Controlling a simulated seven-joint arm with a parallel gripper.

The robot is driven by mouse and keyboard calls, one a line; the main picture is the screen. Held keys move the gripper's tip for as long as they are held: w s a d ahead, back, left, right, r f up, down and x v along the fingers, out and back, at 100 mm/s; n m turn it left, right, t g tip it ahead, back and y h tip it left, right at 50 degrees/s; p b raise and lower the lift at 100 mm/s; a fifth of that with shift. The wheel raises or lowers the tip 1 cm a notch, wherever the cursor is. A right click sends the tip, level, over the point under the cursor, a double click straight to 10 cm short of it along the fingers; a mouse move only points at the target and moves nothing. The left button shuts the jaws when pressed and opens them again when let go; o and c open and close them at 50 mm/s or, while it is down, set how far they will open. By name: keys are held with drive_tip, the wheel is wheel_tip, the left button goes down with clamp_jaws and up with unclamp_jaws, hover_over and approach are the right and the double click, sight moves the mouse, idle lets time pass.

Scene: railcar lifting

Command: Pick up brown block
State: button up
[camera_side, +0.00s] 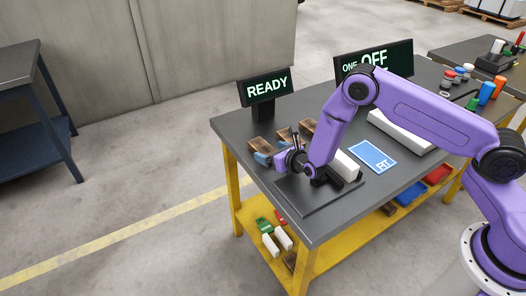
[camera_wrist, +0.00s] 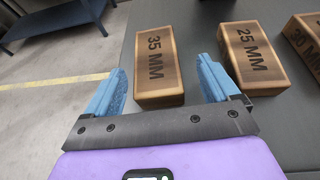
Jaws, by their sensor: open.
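Three brown blocks lie on the dark tabletop. In the wrist view they are a block marked 35 MM (camera_wrist: 159,58), one marked 25 MM (camera_wrist: 252,58) and one marked 30 MM (camera_wrist: 304,38), partly cut off by the right edge. In the side view, brown blocks (camera_side: 262,143) show in a row near the table's left edge. My gripper (camera_side: 272,153) has blue fingers and is open and empty. In the wrist view my gripper (camera_wrist: 160,72) has its fingers on either side of the 35 MM block's near end, apart from it. The right finger is close to the 25 MM block.
A READY display (camera_side: 266,87) and a second display (camera_side: 374,60) stand on the back of the table (camera_side: 320,213). A blue card (camera_side: 372,156) and a white bar (camera_side: 400,130) lie to the right. A lower yellow shelf (camera_side: 247,215) holds small parts.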

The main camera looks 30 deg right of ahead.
sight(268, 151)
drive_tip(key=shift+x, duration=1.9)
drive_tip(key=shift+a+f, duration=0.1)
drive_tip(key=shift+a, duration=0.05)
drive_tip(key=c, duration=1.1)
drive_tip(key=shift+c, duration=0.2)
